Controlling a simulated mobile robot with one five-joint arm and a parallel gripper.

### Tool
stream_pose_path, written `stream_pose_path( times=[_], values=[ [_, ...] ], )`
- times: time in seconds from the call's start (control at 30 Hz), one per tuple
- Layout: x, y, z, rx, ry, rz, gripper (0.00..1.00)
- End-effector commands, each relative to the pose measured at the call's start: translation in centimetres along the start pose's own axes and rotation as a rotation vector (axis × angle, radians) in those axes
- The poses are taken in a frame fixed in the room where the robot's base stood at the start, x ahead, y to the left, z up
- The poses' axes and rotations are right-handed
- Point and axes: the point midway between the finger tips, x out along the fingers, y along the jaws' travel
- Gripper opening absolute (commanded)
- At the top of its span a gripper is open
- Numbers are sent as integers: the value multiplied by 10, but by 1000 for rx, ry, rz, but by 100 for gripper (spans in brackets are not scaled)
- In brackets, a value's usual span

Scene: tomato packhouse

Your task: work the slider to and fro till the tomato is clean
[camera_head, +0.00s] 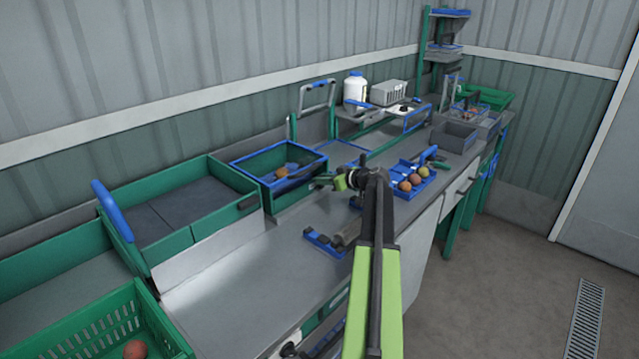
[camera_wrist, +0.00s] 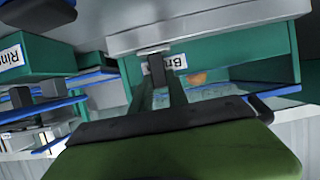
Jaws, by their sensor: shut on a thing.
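A green box with a blue rim (camera_head: 237,163) stands on the bench, and a tomato (camera_head: 282,172) shows inside it. In the wrist view the picture is turned over; the box's green front (camera_wrist: 225,57) carries a label starting "Bru", partly hidden, and the orange tomato (camera_wrist: 197,77) shows behind an opening. My gripper (camera_head: 317,183) is at the right side of the box. In the wrist view my gripper (camera_wrist: 157,82) is shut on a small dark piece, apparently the slider's grip (camera_wrist: 157,66). The rest of the slider and the tomato's cleanness cannot be made out.
A blue tray (camera_head: 428,186) with several tomatoes lies right of my gripper. A green tray with dark mats (camera_head: 222,233) stands left. Bare bench (camera_head: 245,285) lies at front left.

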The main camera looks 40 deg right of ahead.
Motion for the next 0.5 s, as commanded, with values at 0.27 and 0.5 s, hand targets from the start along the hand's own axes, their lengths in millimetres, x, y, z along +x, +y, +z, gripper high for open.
stream_pose_path(
  times=[0.27, 0.5],
  values=[
    [0, -1, 0, 0, 0, -2, 0],
    [2, -2, -1, -1, 0, -3, 42]
  ],
)
